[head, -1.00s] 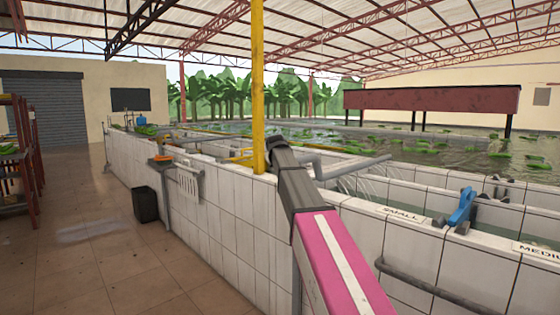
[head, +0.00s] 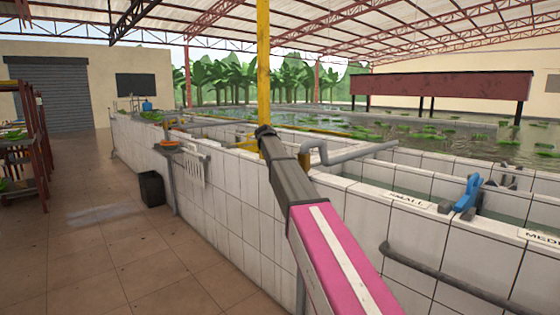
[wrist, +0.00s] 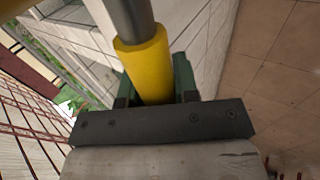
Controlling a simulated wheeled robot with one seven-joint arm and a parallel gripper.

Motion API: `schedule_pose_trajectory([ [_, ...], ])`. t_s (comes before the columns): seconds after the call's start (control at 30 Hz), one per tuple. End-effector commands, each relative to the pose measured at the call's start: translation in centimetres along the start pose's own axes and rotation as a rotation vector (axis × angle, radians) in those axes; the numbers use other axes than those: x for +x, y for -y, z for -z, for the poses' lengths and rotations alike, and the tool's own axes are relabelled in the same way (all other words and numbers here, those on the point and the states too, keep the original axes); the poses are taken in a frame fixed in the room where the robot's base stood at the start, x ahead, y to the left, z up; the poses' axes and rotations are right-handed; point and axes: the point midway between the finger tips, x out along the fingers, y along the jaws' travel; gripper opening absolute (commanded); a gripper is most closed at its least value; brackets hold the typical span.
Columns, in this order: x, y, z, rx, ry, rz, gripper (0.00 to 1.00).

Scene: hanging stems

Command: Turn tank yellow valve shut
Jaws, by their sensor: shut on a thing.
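In the wrist view, my gripper (wrist: 153,84) has its dark green fingers on both sides of a yellow sleeve (wrist: 148,68) on a grey bar, shut on it. This looks like the yellow valve's handle; the valve body is not clear in view. In the head view, my arm reaches forward over the tiled tank wall (head: 235,195), and its far end is beside the yellow post. The fingers and the handle are hidden there. A grey spout pipe (head: 350,152) juts right over the tank, with no water seen falling from it.
A yellow post (head: 263,60) stands close behind my arm's end. A blue clamp-like thing (head: 467,195) sits on the tank divider by the SMALL label (head: 410,201). A black bin (head: 151,188) stands on the floor by the wall. The tiled aisle (head: 90,235) at left is clear.

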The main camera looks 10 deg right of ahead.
Motion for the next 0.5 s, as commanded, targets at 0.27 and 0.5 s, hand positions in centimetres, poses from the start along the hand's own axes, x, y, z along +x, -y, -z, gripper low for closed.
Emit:
schedule_pose_trajectory([
  [0.27, 0.39, 0.29, -0.03, -0.021, 0.029, 0.002, 0.0],
  [0.5, 0.44, 0.34, -0.08, -0.022, 0.031, 0.003, 0.0],
])
